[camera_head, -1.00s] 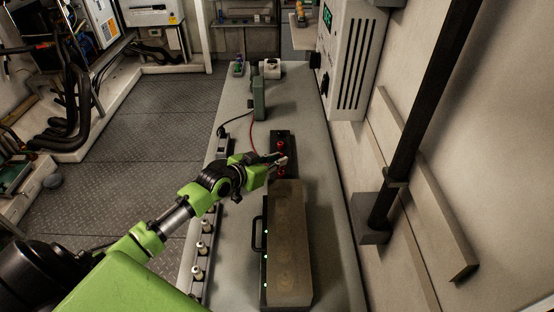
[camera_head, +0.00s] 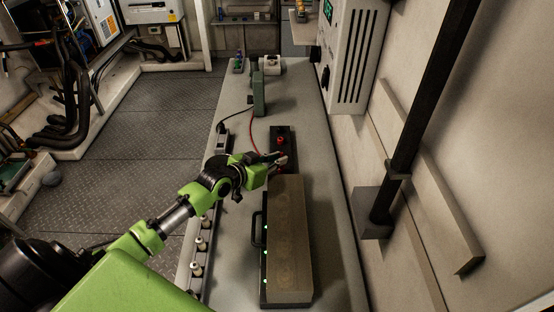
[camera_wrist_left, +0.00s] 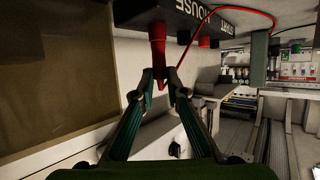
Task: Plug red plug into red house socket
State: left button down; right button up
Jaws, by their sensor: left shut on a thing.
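The red plug (camera_wrist_left: 158,48) is held between the fingertips of my left gripper (camera_wrist_left: 160,82) in the left wrist view. Its far end meets the black socket block (camera_wrist_left: 225,20) beside the upside-down word HOUSE; how deep it sits I cannot tell. A thin red cable (camera_wrist_left: 250,10) runs from near the fingertips across the block. Another red fitting (camera_wrist_left: 204,41) is on the block, farther right. In the head view my left gripper (camera_head: 281,160) is over the near end of the black block (camera_head: 290,134), hiding the plug; a red fitting (camera_head: 281,139) shows beyond it. My right gripper is not in view.
A brown-topped case (camera_head: 290,240) with a handle stands just in front of the block. A green box (camera_head: 259,95) stands farther back on the grey bench (camera_head: 335,235). A wall cabinet (camera_head: 350,50) is at right. Bench surface right of the block is clear.

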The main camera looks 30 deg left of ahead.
pick_arm(q)
jog(key=shift+f, duration=0.2)
jog(key=c, duration=1.9)
grip_release()
jog(key=shift+s, duration=0.1)
jog(key=shift+s+a+r, duration=0.1)
jog(key=shift+s+r, duration=0.05)
jog(key=shift+s, duration=0.4)
jog(key=shift+v, duration=5.4)
jog(key=shift+w+a+r, duration=0.1)
jog(key=shift+r, duration=0.05)
